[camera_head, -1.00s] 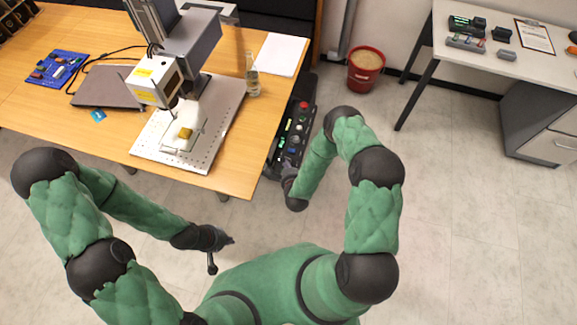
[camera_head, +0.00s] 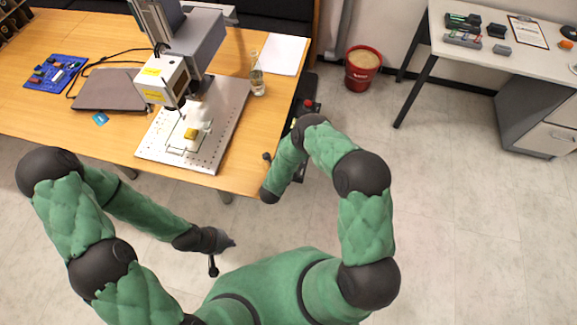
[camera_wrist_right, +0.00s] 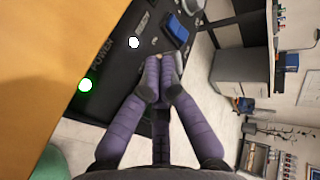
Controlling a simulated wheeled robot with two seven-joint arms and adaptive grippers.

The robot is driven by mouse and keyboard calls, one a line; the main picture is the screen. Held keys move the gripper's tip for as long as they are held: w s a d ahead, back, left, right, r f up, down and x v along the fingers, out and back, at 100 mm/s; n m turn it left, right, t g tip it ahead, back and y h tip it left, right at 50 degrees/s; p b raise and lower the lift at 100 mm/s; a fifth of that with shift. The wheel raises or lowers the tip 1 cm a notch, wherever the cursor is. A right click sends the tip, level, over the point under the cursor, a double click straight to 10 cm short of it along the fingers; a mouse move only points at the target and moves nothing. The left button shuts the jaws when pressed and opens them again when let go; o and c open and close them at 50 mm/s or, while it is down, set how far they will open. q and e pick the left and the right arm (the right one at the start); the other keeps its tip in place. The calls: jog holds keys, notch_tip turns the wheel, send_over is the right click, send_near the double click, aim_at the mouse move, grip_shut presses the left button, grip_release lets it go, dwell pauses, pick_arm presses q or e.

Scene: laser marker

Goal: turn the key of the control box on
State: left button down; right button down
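The black control box (camera_head: 304,88) stands at the right edge of the wooden table, partly hidden by my right forearm in the head view. In the right wrist view its dark panel (camera_wrist_right: 118,103) carries a lit green POWER lamp (camera_wrist_right: 85,85), a white round light (camera_wrist_right: 134,42) and a blue part (camera_wrist_right: 181,27). My right gripper (camera_wrist_right: 159,64) has its purple fingers nearly together over the panel, closed around a small pale piece that looks like the key (camera_wrist_right: 158,55); its slot is hidden. My left gripper (camera_head: 229,243) hangs over the floor; its fingers are too small to read.
The wooden table (camera_head: 229,168) borders the box on the left and fills the left of the wrist view. It bears the laser marker (camera_head: 166,78), a perforated plate (camera_head: 221,132) and a bottle (camera_head: 257,82). A red bucket (camera_head: 362,69) stands behind. Floor on the right is clear.

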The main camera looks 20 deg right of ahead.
jog(key=shift+w+d+r, duration=0.1)
jog(key=shift+w, duration=0.05)
jog(key=shift+b, duration=0.3)
jog(key=shift+w, duration=0.1)
jog(key=shift+w+a+r+b, duration=0.1)
jog(key=shift+w+a+b, duration=0.1)
jog(key=shift+w+b, duration=0.55)
jog(key=shift+s+b, duration=0.1)
jog(key=shift+b, duration=0.2)
dwell(0.3)
